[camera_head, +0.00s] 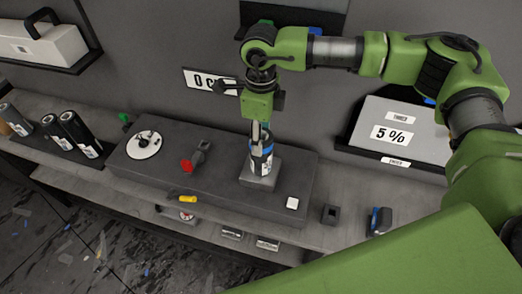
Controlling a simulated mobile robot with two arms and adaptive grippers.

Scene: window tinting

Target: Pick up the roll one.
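Several dark rolls with white labels stand on the shelf at the left, among them a left one (16,120), a middle one (57,136) and a right one (80,134). I cannot tell which is roll one. My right gripper (258,133) points down over a dark cylinder with blue and white markings (261,162). This stands upright on a grey square block (260,181) on the raised bench. The gripper partly hides its top, so whether the fingers close on it is unclear. My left gripper is out of view.
The raised bench (220,190) also holds a white disc (144,145), a red-ended tool (196,157), a yellow-handled tool (187,198) and a small white square (292,203). A wall box marked 5% (385,115) is at right. My green arm parts cover the lower right.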

